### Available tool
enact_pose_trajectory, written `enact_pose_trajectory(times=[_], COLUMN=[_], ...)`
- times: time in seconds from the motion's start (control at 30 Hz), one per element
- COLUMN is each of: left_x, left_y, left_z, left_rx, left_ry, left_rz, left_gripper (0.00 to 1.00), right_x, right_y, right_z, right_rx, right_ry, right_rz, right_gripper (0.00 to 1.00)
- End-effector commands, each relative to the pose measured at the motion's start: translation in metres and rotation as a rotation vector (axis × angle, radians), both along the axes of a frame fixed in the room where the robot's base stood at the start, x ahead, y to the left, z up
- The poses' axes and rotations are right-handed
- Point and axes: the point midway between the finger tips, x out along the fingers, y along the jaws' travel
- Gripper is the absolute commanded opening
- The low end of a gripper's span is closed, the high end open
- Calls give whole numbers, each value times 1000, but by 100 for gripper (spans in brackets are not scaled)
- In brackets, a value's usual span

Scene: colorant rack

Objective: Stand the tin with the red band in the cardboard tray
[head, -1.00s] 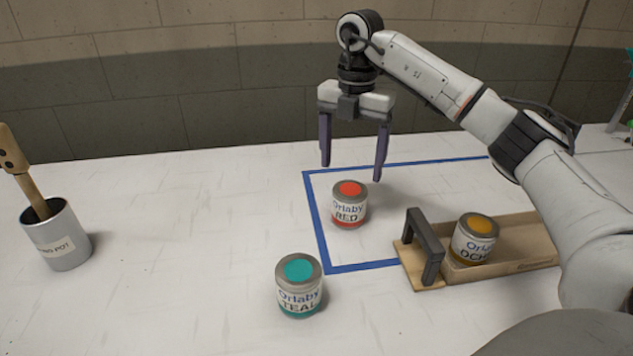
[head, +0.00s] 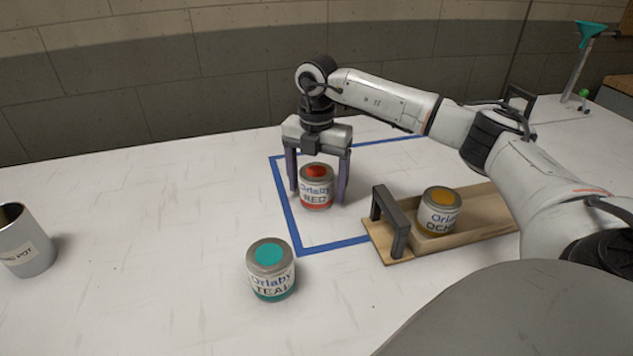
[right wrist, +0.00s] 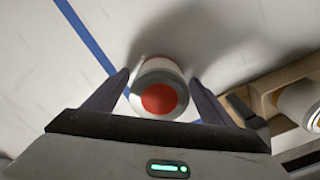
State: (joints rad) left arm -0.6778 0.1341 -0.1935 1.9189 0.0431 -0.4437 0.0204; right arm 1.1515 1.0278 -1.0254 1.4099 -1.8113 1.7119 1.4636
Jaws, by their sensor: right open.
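The tin with the red band (head: 316,188) stands upright on the white table inside the blue tape outline. Its label reads "Orlaby RED". My right gripper (head: 318,196) is open, pointing down, with one finger on each side of this tin. In the right wrist view the tin's red lid (right wrist: 159,98) lies between the two open fingers (right wrist: 163,82). I cannot tell whether the fingers touch it. The cardboard tray does not show clearly in either view; a brown box edge (head: 620,84) shows at the far right. My left gripper is not in view.
A wooden carrier (head: 470,232) with a dark handle holds an ochre tin (head: 439,212) right of the red tin. A teal tin (head: 270,272) stands in front. A metal pot (head: 24,242) is at the left edge. A stand with a teal funnel (head: 590,32) is at the back right.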

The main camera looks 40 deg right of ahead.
Motion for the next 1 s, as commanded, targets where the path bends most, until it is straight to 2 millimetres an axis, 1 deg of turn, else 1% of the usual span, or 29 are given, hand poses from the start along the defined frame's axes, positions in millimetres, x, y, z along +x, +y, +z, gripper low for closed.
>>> enact_pose_trajectory(times=[0.1, 0.13, 0.4, 0.43, 0.47, 0.63, 0.73, 0.87, 1.0], left_x=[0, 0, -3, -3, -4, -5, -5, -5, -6], left_y=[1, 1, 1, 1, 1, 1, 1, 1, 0], left_z=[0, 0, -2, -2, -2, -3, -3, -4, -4], left_rx=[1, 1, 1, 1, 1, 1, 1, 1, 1], left_ry=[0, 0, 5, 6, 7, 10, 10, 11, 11], left_rz=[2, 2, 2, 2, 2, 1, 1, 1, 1], left_gripper=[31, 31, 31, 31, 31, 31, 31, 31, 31], right_x=[0, 0, 0, 0, 0, 1, 1, 2, 2], right_y=[0, 0, 0, 0, 0, 0, 0, 0, 0], right_z=[0, 0, 1, 1, 1, 3, 11, 35, 64], right_rx=[0, 0, 0, 1, 1, 0, 1, 1, 1], right_ry=[0, 0, -1, -2, -2, -2, -5, -8, -8], right_rz=[-1, -1, -1, -1, -1, -1, 0, 0, 0], right_gripper=[77, 74, 29, 29, 25, 25, 25, 25, 25])
